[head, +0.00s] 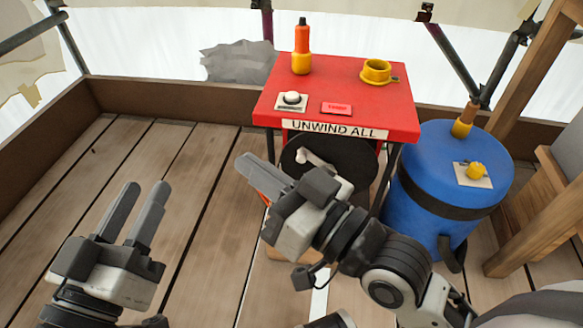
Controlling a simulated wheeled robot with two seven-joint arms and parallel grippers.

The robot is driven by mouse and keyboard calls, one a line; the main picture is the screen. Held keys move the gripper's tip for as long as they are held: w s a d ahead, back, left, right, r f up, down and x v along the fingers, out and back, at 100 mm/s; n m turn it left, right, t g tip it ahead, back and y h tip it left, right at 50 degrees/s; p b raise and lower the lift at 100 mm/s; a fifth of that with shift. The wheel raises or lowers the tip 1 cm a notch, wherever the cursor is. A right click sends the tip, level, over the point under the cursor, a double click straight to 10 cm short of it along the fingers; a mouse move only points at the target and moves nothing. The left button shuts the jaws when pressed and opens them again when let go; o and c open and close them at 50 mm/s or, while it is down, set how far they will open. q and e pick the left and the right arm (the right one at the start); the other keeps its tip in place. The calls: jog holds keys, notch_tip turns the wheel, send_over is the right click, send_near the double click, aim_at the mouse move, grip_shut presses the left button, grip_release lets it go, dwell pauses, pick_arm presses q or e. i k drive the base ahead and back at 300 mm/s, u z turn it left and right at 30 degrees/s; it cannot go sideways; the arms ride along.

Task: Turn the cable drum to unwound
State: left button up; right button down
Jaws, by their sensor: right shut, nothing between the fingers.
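The cable drum (352,160) is a black disc under the red table, partly hidden behind my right gripper and arm. A pale crank-like part (313,158) shows on its face. A bit of orange (264,197), perhaps cable, shows beside my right gripper's fingers. A sign reading "UNWIND ALL" (333,129) is on the table's front edge above the drum. My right gripper (243,165) is shut and empty in front of the drum, its fingers pointing left past the drum's left side. My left gripper (138,198) is open and empty over the deck at lower left, away from the drum.
The red table (350,85) holds an orange-and-yellow bottle-like item (301,50), a yellow cup (376,71), a white button (292,98) and a red label (337,108). A blue barrel (435,180) and wooden frame stand right. Plank deck at left is clear.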

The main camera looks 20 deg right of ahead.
aim_at(355, 159)
jog(key=z, duration=2.25)
jog(key=k, duration=1.1)
jog(key=u, duration=1.8)
jog(key=i, duration=1)
jog(key=z, duration=0.1)
